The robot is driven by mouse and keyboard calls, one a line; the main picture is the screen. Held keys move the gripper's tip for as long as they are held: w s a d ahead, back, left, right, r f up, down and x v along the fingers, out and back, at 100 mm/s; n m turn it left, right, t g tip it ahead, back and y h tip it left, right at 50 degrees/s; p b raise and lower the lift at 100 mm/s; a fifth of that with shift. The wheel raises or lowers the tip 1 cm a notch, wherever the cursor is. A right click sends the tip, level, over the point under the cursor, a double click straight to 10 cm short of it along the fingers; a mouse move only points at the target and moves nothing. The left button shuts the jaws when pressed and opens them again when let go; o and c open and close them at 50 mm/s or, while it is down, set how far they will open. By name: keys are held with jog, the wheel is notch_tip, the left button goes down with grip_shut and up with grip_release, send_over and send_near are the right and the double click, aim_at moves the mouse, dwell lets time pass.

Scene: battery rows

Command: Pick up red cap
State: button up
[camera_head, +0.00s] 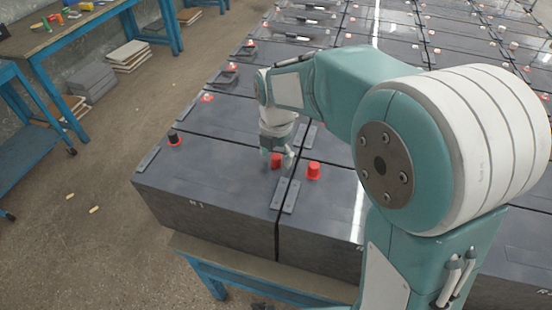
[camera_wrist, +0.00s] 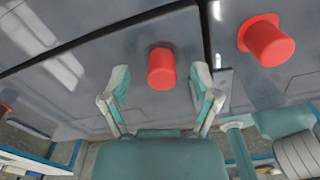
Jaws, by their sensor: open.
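A red cap (camera_head: 276,160) is on top of the near battery, directly at my gripper (camera_head: 277,158), whose fingers partly hide it. In the wrist view this red cap (camera_wrist: 161,69) lies between the two spread fingers of my gripper (camera_wrist: 160,82), with a visible gap on each side. A dark patch shows at its far edge. A second red cap (camera_head: 313,172) with a wide rim stands on the neighbouring battery to the right; it also shows at the upper right of the wrist view (camera_wrist: 267,42). My gripper is open and empty.
Rows of dark grey batteries (camera_head: 225,165) fill a blue-framed stand (camera_head: 250,288). A black terminal with a red base (camera_head: 174,138) stands to the left. Flat grey bars (camera_head: 290,196) lie near the seam. A blue workbench (camera_head: 65,35) stands at the upper left, with open floor between.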

jog(key=shift+f, duration=0.5)
jog(key=c, duration=0.8)
jog(key=shift+c, duration=0.2)
jog(key=shift+r, duration=0.1)
